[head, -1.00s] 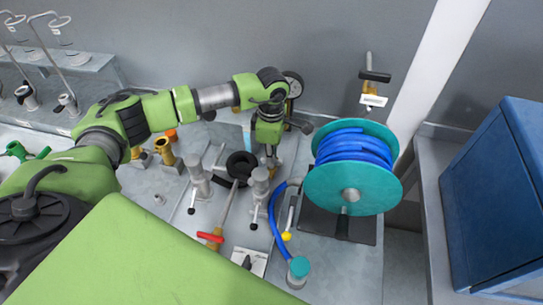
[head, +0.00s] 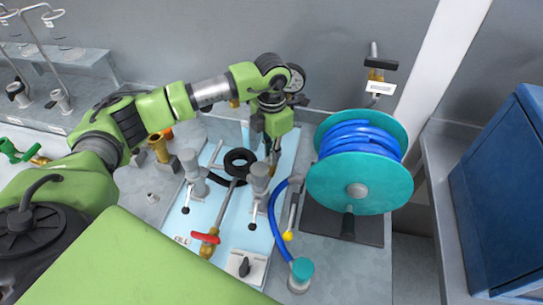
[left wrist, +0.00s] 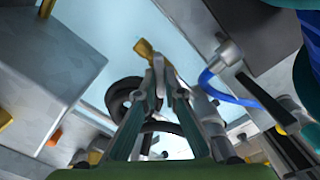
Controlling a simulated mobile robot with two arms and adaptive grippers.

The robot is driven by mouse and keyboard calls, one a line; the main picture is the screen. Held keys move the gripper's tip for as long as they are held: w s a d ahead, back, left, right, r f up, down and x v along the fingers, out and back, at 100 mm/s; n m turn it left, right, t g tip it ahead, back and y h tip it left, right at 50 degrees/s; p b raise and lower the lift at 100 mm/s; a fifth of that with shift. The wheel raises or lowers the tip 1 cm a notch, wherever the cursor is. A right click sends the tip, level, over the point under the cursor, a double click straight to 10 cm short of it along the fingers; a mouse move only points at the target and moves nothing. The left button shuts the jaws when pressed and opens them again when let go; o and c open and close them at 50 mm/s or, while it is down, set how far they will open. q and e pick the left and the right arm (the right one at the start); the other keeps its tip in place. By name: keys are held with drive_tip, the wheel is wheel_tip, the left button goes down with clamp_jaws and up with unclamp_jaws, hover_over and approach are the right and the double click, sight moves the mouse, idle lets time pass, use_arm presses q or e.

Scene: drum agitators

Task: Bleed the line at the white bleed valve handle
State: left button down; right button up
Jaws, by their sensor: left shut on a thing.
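My left gripper (head: 272,158) reaches down over the light blue panel (head: 228,212), behind the right-hand grey post valve. In the left wrist view its two fingers (left wrist: 157,68) are closed together on a small pale piece beside a brass fitting (left wrist: 143,48). This looks like the white bleed valve handle, but the fingers hide most of it. The handle's angle cannot be told. A black coiled hose (head: 240,163) lies left of the gripper. My right gripper is not in view.
A teal reel with blue hose (head: 360,165) stands close on the right. A round gauge (head: 296,78) is behind the arm.

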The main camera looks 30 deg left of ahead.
use_arm(q)
drive_tip(key=n+b, duration=0.1)
drive_tip(key=n, duration=0.3)
drive_tip(key=shift+w+n+b, duration=0.1)
drive_tip(key=shift+n+b, duration=0.2)
drive_tip(key=shift+b, duration=0.1)
drive_tip(key=shift+r+n+b, duration=0.15)
drive_tip(key=shift+n+b, duration=0.35)
drive_tip(key=shift+n, duration=1.3)
drive_tip(key=c, duration=2.1)
unclamp_jaws()
drive_tip(key=shift+c, duration=0.2)
wheel_tip(320, 180, up, 12)
